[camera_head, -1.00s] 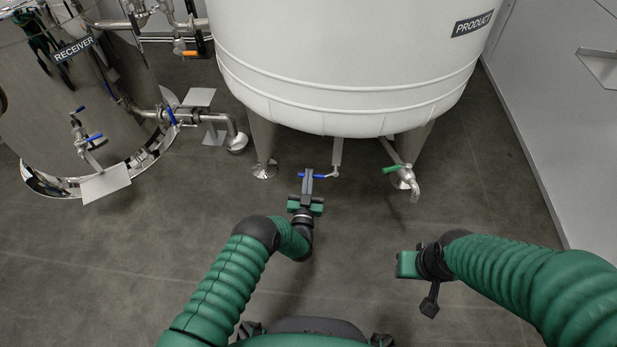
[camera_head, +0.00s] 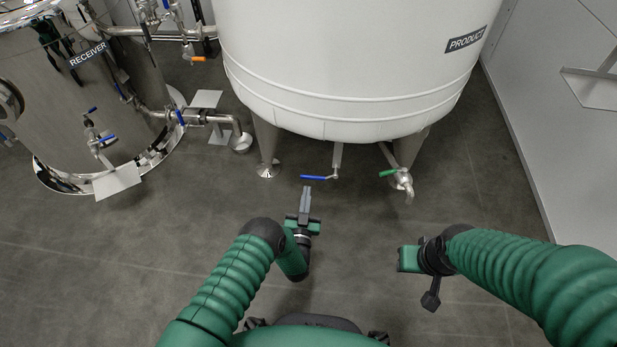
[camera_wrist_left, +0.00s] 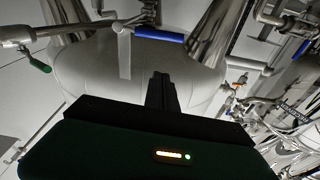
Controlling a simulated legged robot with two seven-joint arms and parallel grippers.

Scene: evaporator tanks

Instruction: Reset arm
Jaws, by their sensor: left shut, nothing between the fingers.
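My left gripper (camera_head: 305,194) is in the middle of the head view, below the white PRODUCT tank (camera_head: 345,65). Its fingers are shut with nothing between them and point towards the tank. They lie just below the blue valve handle (camera_head: 313,178), with a small gap. The left wrist view shows the shut fingers (camera_wrist_left: 162,86) upright in the middle and the blue handle (camera_wrist_left: 159,34) above them, apart from them. My right gripper (camera_head: 408,259) is at the right, held over the floor; whether its fingers are open is not clear.
A green-handled valve (camera_head: 400,177) sticks out under the tank at the right. The shiny RECEIVER tank (camera_head: 85,110) stands at the left with pipes and valves. A pale wall (camera_head: 560,130) closes off the right. The grey floor (camera_head: 110,255) at the front left is clear.

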